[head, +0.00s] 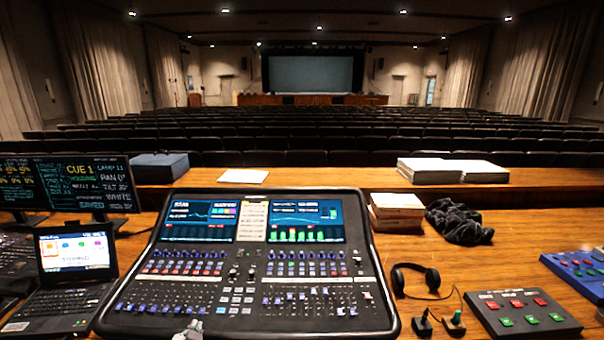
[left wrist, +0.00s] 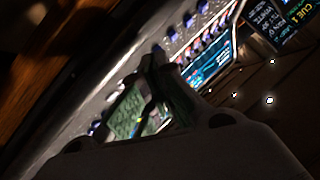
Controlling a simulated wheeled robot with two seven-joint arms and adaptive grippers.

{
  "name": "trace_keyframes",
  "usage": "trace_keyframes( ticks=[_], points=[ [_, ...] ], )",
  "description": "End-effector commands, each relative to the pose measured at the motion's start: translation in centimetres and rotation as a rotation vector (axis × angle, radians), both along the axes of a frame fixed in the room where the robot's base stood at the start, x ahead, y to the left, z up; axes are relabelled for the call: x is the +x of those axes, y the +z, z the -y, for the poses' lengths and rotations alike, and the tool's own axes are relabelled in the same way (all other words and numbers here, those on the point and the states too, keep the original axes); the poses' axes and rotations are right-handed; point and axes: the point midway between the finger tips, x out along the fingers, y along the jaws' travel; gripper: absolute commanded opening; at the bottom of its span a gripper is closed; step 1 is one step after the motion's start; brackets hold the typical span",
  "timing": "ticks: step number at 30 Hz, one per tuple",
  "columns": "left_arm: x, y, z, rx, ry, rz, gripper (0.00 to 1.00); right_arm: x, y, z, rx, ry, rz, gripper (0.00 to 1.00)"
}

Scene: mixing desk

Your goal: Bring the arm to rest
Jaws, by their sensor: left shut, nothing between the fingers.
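My left gripper (head: 190,330) shows only as a small grey tip at the bottom edge of the head view, in front of the lower part of the mixing desk (head: 250,317). In the left wrist view my left gripper (left wrist: 156,58) is shut and empty, with its dark fingers together. The mixing desk's screen (left wrist: 207,62) and its knobs lie beyond the fingers there, tilted and dim. Most of my left arm is hidden in the head view. My right gripper is not in view.
A laptop (head: 75,258) and monitors (head: 72,183) stand left of the desk. Bare wood shows between the cloth and the button box.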

Motion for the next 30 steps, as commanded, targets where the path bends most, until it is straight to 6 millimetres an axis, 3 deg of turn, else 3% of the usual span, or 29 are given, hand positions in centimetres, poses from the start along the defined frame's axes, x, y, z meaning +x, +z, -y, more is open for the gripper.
trace_keyframes(
  ticks=[6,12,30],
  points=[
    [-5.8,-4.3,1.2,-0.152,0.037,-0.233,0.0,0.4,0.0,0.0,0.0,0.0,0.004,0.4],
    [-11.0,-6.9,2.8,-0.264,0.047,-0.427,0.0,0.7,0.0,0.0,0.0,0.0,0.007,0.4],
    [-18.8,-8.7,5.7,-0.403,0.025,-0.7,0.0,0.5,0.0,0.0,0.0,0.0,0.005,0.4]
  ],
)
